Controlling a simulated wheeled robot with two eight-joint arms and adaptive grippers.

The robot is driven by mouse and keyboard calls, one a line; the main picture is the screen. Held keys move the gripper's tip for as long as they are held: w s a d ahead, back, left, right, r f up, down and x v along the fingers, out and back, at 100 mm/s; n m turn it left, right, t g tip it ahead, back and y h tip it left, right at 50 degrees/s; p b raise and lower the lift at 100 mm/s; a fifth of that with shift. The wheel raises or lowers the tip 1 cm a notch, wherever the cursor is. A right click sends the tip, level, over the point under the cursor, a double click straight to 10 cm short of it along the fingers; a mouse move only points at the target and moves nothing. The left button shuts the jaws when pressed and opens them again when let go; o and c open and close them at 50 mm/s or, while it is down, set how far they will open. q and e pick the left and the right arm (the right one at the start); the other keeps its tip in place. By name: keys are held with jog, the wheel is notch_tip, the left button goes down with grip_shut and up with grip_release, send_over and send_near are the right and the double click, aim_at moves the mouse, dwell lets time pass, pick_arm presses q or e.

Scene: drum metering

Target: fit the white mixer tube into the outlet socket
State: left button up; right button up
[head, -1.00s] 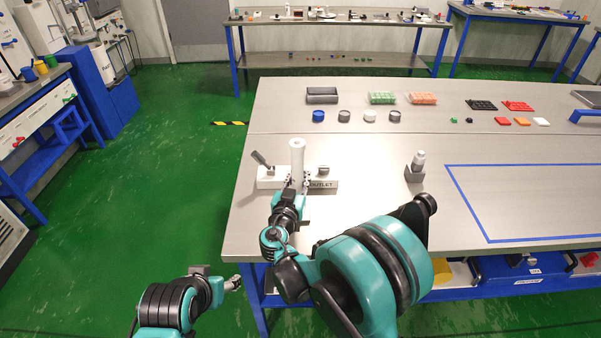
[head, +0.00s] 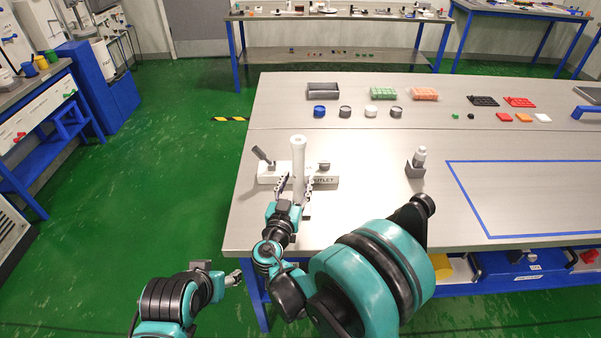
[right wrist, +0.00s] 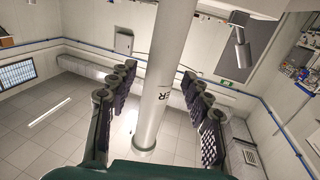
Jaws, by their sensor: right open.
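The white mixer tube (head: 298,150) stands upright at the white outlet block (head: 325,180), which is lettered OUTLET. The tube's lower end and the socket are hidden behind my right gripper in the head view. My right gripper (head: 294,186) is open, its fingers spread to either side of the tube's lower part. In the right wrist view the tube (right wrist: 165,80) passes between the open fingers (right wrist: 158,112), with gaps on both sides. Its joint with the block (right wrist: 255,6) is out of that frame. My left gripper (head: 233,278) is beyond the table's left edge; its jaw state is unclear.
A grey lever (head: 262,156) sticks up from the block's left end. A white-topped bottle (head: 420,155) stands in a grey holder (head: 415,170) to the right. Caps, trays and a dark bin (head: 323,90) line the back. The blue-taped area (head: 530,195) is clear.

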jog(key=v, duration=0.7)
dwell(0.7)
